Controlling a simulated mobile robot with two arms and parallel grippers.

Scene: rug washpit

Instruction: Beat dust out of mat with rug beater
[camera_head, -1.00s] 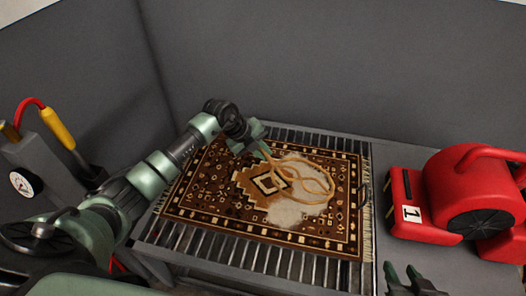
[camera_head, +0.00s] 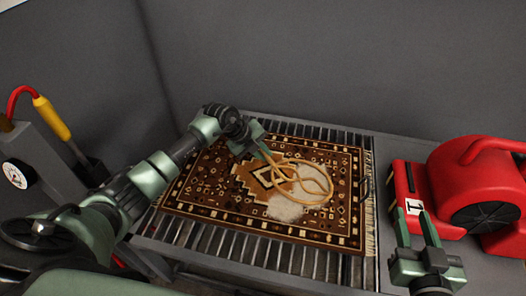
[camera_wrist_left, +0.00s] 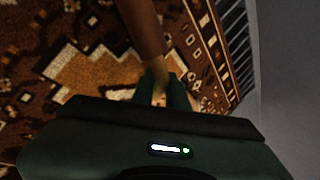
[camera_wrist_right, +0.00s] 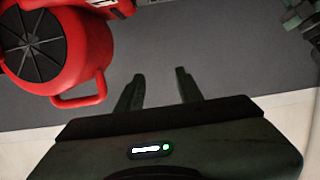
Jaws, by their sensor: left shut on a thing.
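The brown patterned mat (camera_head: 215,205) lies flat on the slatted rack, with a pale dusty patch (camera_head: 287,208) right of its middle. The tan rug beater (camera_head: 318,201) has a looped head over that patch; I cannot tell whether it touches the mat. My left gripper (camera_head: 261,150) is shut on the beater's handle above the far part of the mat. The handle (camera_wrist_left: 140,28) runs away from the left fingers (camera_wrist_left: 165,88) in the left wrist view. My right gripper (camera_head: 416,228) is open and empty by the red blower; its spread fingers (camera_wrist_right: 158,78) show in the right wrist view.
The red blower (camera_head: 450,185) stands right of the mat, close to my right gripper. Bare slats (camera_head: 255,252) of the rack show along the mat's near edge. Grey walls (camera_head: 330,60) close off the back and left. A yellow-handled tool (camera_head: 52,118) stands at far left.

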